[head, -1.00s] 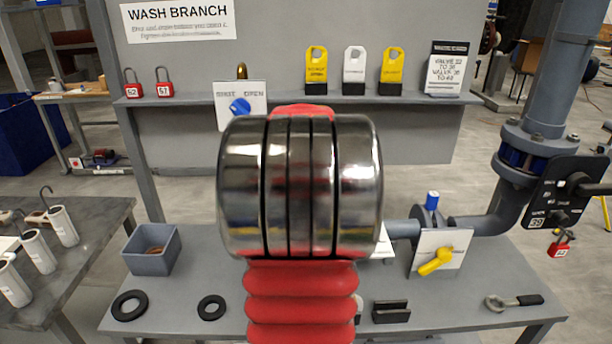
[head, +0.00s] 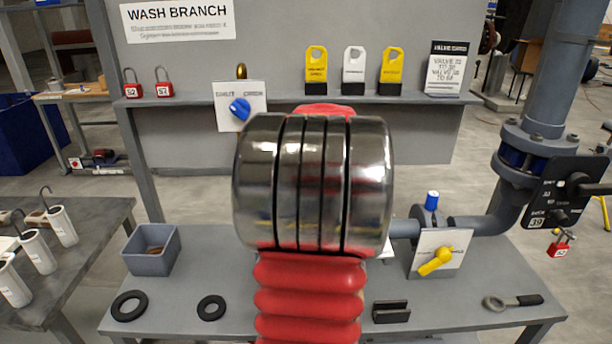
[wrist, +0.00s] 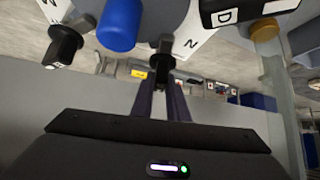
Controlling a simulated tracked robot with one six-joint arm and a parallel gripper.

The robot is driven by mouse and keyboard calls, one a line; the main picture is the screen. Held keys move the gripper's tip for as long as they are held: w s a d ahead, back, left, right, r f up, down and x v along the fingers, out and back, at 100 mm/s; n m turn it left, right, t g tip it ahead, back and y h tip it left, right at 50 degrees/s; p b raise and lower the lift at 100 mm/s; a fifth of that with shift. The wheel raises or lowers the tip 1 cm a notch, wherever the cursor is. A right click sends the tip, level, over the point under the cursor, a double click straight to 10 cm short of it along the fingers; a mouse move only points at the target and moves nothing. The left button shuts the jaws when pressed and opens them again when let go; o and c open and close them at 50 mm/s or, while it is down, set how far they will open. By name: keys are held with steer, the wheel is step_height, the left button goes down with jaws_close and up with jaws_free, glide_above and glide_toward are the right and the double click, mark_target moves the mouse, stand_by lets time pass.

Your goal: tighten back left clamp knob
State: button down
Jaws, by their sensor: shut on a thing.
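In the wrist view my gripper (wrist: 161,88) points up the picture, its two dark fingers close together. It is shut on a black knob (wrist: 162,50) beside a white plate marked N. A second black knob (wrist: 65,43) stands to the left, near another white plate. A blue cylinder (wrist: 119,25) lies between the two knobs. I cannot tell from the lettering which knob is the back left one. In the head view my own arm fills the middle and hides my gripper and the knobs.
A grey bench (head: 260,315) holds a grey bin (head: 151,252), black rings (head: 129,305) and a wrench (head: 511,301). A shelf (head: 300,99) with tags and padlocks runs behind.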

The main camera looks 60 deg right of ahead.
steer(key=shift+s+d+f+n+t+y, duration=0.15)
steer(key=shift+n+t+y, duration=0.25)
steer(key=shift+n, duration=0.4)
steer(key=shift+n+t+y, duration=0.6)
steer(key=shift+n+y, duration=0.2)
steer(key=shift+n, duration=0.4)
steer(key=shift+n+t+y, duration=0.4)
steer(key=shift+n+y, duration=0.3)
steer(key=shift+n, duration=0.4)
steer(key=c, duration=1.7)
jaws_free()
steer(key=shift+r, duration=0.2)
steer(key=v, duration=1.3)
steer(key=shift+s+r, duration=0.2)
